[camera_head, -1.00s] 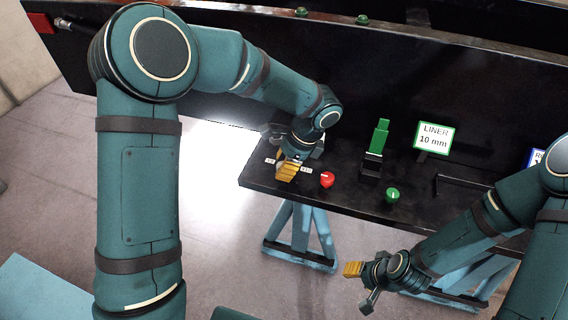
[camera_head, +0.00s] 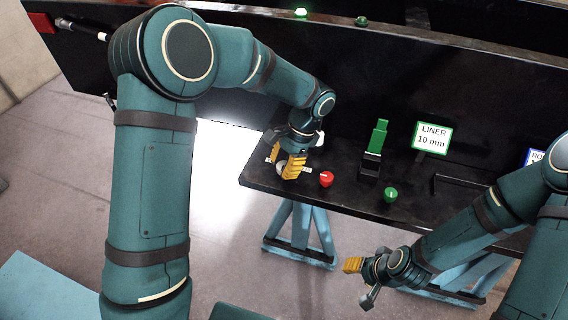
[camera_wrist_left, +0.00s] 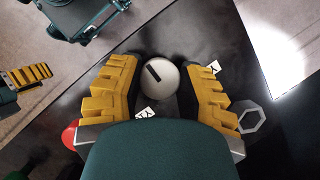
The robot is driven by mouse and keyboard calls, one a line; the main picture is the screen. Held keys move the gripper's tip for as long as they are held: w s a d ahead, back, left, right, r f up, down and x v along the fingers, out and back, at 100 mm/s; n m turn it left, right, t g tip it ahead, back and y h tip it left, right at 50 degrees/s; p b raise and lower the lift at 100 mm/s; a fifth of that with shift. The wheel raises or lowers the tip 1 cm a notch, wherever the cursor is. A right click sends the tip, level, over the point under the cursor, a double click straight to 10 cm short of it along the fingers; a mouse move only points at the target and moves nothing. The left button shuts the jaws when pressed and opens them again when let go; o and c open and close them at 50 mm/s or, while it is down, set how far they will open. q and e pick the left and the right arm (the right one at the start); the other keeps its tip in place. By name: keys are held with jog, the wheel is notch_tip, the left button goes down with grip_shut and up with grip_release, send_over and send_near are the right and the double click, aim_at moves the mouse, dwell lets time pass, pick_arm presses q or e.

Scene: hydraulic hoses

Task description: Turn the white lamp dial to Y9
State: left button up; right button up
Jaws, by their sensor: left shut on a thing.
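The white lamp dial (camera_wrist_left: 163,77) is round with a short black mark toward its upper left in the left wrist view. My left gripper (camera_head: 284,166) is shut on the dial, one yellow finger on either side. In the head view the dial is mostly hidden behind the fingers. Small white labels lie around the dial, one at the right finger (camera_wrist_left: 212,68) and one below it (camera_wrist_left: 146,113); their full text is not readable. My right gripper (camera_head: 360,281) is open and empty, in front of the bench.
A red dial (camera_head: 326,179) and a green dial (camera_head: 390,195) sit right of the left gripper on the black bench (camera_head: 344,196). A green upright block (camera_head: 377,137) and a "LINER 10 mm" sign (camera_head: 432,137) stand behind.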

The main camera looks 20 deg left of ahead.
pick_arm(q)
jog(key=shift+f, duration=0.1)
jog(key=o, duration=1.2)
jog(key=v, duration=1.2)
